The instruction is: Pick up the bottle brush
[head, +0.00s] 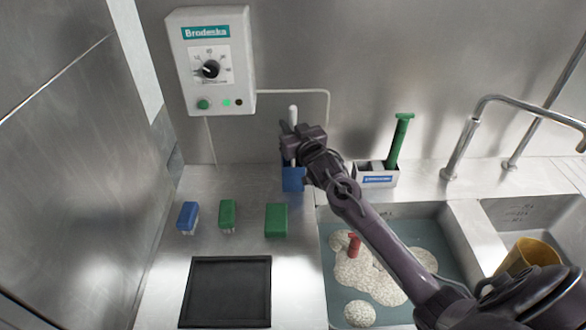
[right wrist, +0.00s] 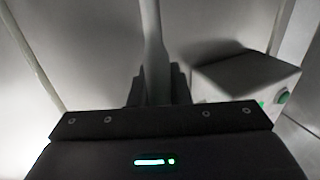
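My right gripper (head: 289,146) is at the back of the counter, with its fingers around the white handle of a blue brush (head: 293,112). The handle stands upright above the fingers, and a blue block-shaped part shows below them. The handle also shows in the right wrist view (right wrist: 154,45), running down between the dark fingers (right wrist: 157,88), which look closed on it. The gripper hides the middle of the brush. I cannot tell whether its lower end touches the counter. My left gripper is not in view.
A green-handled tool (head: 400,142) stands in a white holder (head: 376,181) to the right. Blue (head: 187,216) and green brushes (head: 277,220) lie on the counter near a black tray (head: 228,260). The sink (head: 440,222) holds foam and a red object (head: 354,243). A control box (head: 210,60) hangs on the wall.

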